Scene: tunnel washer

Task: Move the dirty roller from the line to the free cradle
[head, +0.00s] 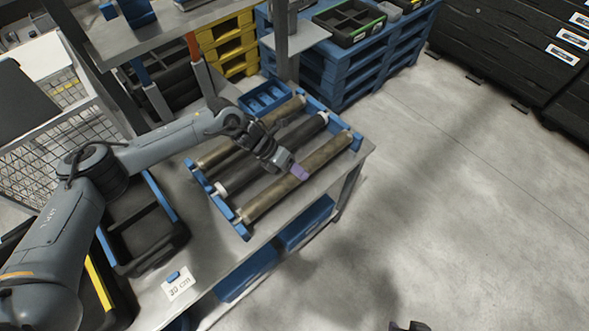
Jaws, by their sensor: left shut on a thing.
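A blue rack (242,231) on the metal bench bears three long rollers side by side. The front roller (325,152) and the back roller (215,157) are brownish; the middle roller (305,130) is dark grey with pale ends. The gripper and wrist hide parts of the rollers. A dark tip at the bottom edge seems to be my right gripper (408,326), mostly cut off. I see no clearly empty cradle.
A small blue tray (265,97) stands behind the rack. Black bins (147,238) and a white label card (178,284) are on the bench at left. Blue pallets (340,75) stand behind. The floor (450,190) at right is clear.

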